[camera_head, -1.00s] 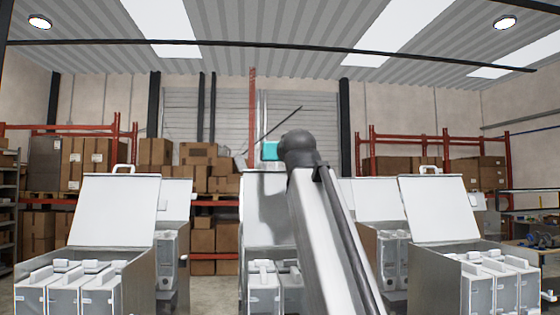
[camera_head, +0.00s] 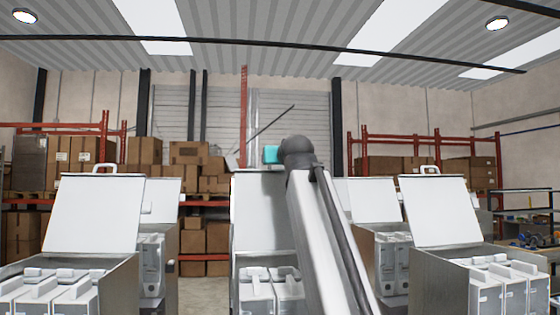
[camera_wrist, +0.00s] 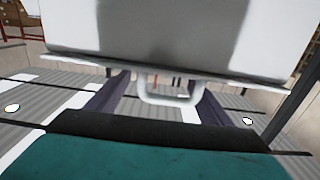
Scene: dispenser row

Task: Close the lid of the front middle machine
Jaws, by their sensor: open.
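The front middle machine (camera_head: 238,285) stands in the centre with its white lid (camera_head: 258,215) raised open, and several white canisters (camera_head: 257,285) show inside. My arm covers its right part. In the wrist view, which looks upside down, the lid (camera_wrist: 170,25) fills the top. Its pale loop handle (camera_wrist: 165,99) shows between the two dark fingers of my gripper (camera_wrist: 162,82). The gripper is open, with a finger on each side of the handle; I cannot tell if either touches it. In the head view the fingers are hidden, and only a teal wrist part shows by the lid's top edge.
A left machine (camera_head: 110,275) and a right machine (camera_head: 435,275) stand on either side with lids raised. More open machines (camera_head: 150,250) stand behind. Boxes (camera_head: 205,178) on red racks line the back wall. Narrow floor gaps separate the machines.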

